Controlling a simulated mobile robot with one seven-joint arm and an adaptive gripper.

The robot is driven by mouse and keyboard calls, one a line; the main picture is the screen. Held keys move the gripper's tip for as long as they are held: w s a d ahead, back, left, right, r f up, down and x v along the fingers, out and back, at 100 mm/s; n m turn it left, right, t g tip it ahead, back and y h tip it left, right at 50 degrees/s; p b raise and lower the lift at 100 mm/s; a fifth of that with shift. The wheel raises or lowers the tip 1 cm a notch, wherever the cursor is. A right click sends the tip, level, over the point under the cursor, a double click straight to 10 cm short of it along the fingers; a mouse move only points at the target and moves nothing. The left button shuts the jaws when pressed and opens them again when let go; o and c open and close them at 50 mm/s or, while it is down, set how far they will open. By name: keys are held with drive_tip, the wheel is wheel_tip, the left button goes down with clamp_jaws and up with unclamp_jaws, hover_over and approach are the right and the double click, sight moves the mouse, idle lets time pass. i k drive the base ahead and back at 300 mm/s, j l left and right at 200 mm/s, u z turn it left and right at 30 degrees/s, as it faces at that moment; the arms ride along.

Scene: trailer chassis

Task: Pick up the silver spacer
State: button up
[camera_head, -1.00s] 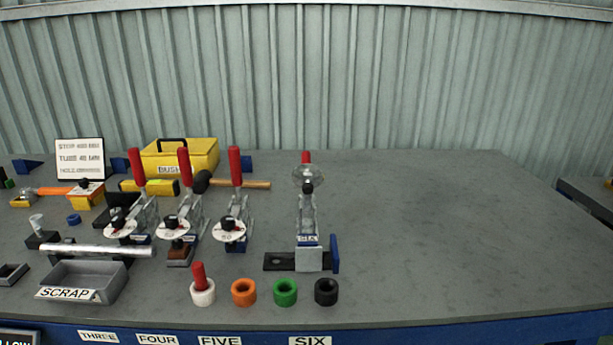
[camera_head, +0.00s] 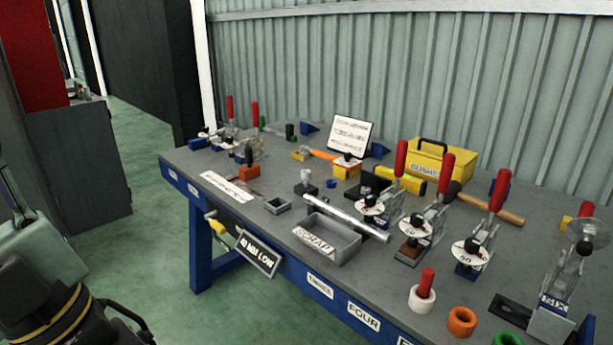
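No ring that is clearly a silver spacer shows in the head view. A small silver cylindrical piece (camera_head: 305,177) stands on a dark block left of the middle of the bench; I cannot tell whether it is the spacer. A long silver tube (camera_head: 345,217) lies behind the scrap tray. Ring-shaped spacers stand at the front right: a white one (camera_head: 421,301) with a red peg in it, an orange one (camera_head: 461,321) and a green one (camera_head: 507,339), cut by the lower edge. Part of my arm shows at the lower left. My gripper cannot be made out.
The grey bench (camera_head: 240,190) holds several red-handled toggle clamps, a grey scrap tray (camera_head: 327,236), a small open grey box (camera_head: 277,205), a yellow case (camera_head: 441,163) and a hammer (camera_head: 485,206). Green floor (camera_head: 150,240) is open left of the bench.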

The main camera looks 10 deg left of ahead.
sight(305, 174)
drive_tip(key=i+j, duration=0.15)
drive_tip(key=j, duration=0.3)
drive_tip(key=i+j+z, duration=0.15)
drive_tip(key=j, duration=0.25)
drive_tip(key=i+j, duration=0.15)
drive_tip(key=j, duration=0.3)
drive_tip(key=i+j+z, duration=0.15)
drive_tip(key=j, duration=0.75)
drive_tip(key=i+j+z, duration=0.15)
drive_tip(key=i+j, duration=0.2)
drive_tip(key=j, duration=0.15)
drive_tip(key=i+l, duration=0.1)
drive_tip(key=i, duration=0.2)
